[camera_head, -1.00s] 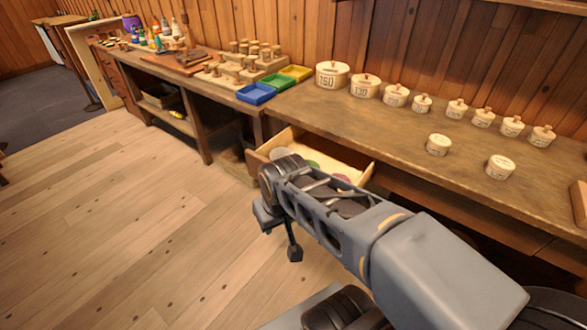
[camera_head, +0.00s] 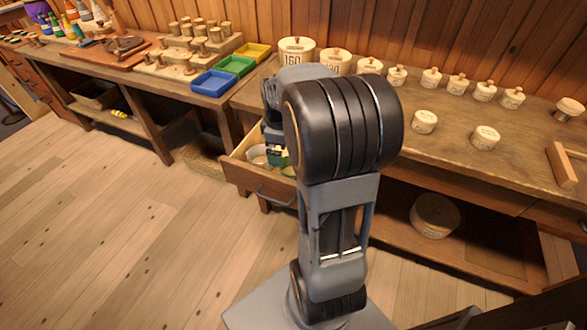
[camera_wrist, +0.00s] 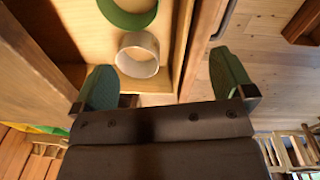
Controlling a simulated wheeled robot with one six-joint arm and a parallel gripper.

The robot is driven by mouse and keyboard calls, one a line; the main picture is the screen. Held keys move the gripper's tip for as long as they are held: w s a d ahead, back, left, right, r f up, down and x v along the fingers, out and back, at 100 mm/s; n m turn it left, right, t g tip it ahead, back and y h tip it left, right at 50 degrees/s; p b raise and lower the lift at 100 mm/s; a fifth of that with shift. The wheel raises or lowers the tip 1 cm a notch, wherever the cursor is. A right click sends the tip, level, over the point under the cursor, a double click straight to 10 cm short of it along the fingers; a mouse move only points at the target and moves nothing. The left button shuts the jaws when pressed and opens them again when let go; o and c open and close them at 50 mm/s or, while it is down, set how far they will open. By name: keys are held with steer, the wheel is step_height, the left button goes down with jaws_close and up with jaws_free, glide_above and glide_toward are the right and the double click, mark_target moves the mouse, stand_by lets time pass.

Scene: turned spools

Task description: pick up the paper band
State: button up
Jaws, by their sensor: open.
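The paper band is likely the short pale ring (camera_wrist: 138,72) in the open drawer (camera_head: 238,172); the wrist view shows its open end. A pale round piece (camera_head: 257,160) shows in the drawer in the head view. A green ring (camera_wrist: 128,22) lies just beyond the pale one, cut by the frame's top edge. My gripper (camera_wrist: 164,80) is open, with its green fingertips wide apart. In the wrist view the pale ring appears between and just beyond them, not held. In the head view my arm hides most of the gripper and part of the drawer.
The drawer front (camera_head: 265,190) borders the space around my gripper. The workbench (camera_head: 445,150) above carries lidded round boxes (camera_head: 425,122), and blue (camera_head: 213,82), green and yellow trays. A wooden block (camera_head: 562,165) sits at right. The floor (camera_head: 120,220) at left is clear.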

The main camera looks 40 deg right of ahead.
steer(key=d+f, duration=0.2)
steer(key=f, duration=0.1)
steer(key=d+f+n, duration=0.1)
steer(key=f, duration=0.2)
steer(key=w+d+f+n, duration=0.1)
steer(key=d+f, duration=0.1)
steer(key=f, duration=0.1)
steer(key=shift+d+f+g+b, duration=0.3)
steer(key=shift+f+b, duration=0.05)
steer(key=shift+f, duration=0.05)
steer(key=shift+f+b, duration=0.3)
steer(key=shift+f, duration=2.85)
steer(key=shift+c, duration=0.3)
steer(key=shift+r, duration=0.1)
steer(key=c, duration=0.5)
